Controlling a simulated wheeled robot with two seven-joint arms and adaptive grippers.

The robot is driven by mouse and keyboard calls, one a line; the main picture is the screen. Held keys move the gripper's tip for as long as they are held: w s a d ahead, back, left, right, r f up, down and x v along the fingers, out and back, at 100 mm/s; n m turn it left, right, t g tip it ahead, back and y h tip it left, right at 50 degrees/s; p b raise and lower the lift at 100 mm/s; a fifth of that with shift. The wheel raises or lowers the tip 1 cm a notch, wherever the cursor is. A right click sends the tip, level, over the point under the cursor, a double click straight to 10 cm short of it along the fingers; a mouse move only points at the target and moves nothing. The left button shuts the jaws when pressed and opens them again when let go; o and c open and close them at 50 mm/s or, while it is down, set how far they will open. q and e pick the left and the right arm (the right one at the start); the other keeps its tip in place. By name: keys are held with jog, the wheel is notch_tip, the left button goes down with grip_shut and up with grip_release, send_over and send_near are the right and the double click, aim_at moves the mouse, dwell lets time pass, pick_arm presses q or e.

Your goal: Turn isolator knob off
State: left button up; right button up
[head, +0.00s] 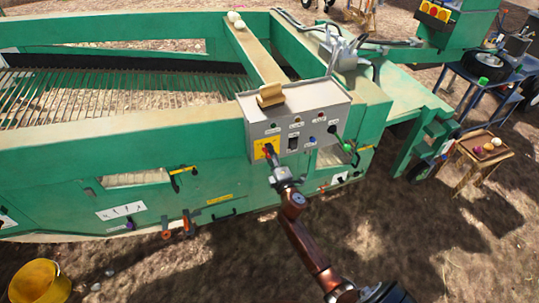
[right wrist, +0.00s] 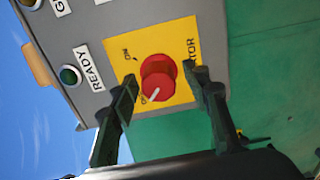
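The red isolator knob (right wrist: 158,78) sits on a yellow plate (right wrist: 180,40) on the grey control box. Its white mark points to the lower left, toward a label beginning with "O" that is partly hidden. An "ON" label is at the upper left of the knob. My right gripper (right wrist: 162,90) is open, with one finger on each side of the knob; I cannot tell whether they touch it. In the head view my right gripper (head: 270,159) reaches up to the yellow plate (head: 260,148) on the box's front. My left gripper is not in view.
The grey control box (head: 325,100) has other knobs and a black switch (head: 293,142) right of the yellow plate. A tan block (head: 270,96) lies on top. The green machine (head: 110,185) fills the left. A small wooden table (head: 470,170) stands at the right.

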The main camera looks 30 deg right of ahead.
jog(key=v, duration=1.2)
dwell(0.4)
